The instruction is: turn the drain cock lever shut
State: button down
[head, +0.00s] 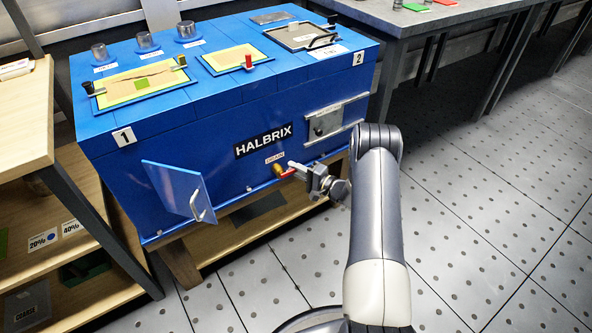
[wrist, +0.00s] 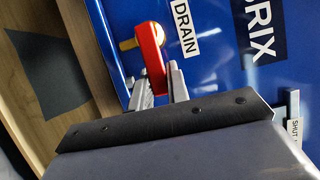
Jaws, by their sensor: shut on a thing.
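In the head view only a bit of the red lever (head: 288,173) shows beside my fingertips. My gripper (head: 297,170) reaches in from the right, and its fingers are shut on the lever; the wrist view shows the two fingers (wrist: 160,84) on either side of the lever's end.
An open blue door with a handle (head: 176,188) sticks out from the housing's front, left of the cock. A metal slide plate (head: 335,118) is mounted at the right. A wooden shelf unit (head: 40,215) stands at the left. The perforated floor (head: 470,200) at right is clear.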

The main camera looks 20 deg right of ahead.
jog(key=c, duration=1.4)
grip_release()
jog(key=shift+o, duration=0.2)
jog(key=p+v, duration=0.2)
jog(key=v, duration=0.8)
jog(key=shift+s+d, duration=0.25)
jog(key=shift+d, duration=0.05)
jog(key=b+x, duration=0.2)
jog(key=x, duration=0.9)
jog(key=shift+s, duration=0.1)
jog(key=shift+r, duration=0.15)
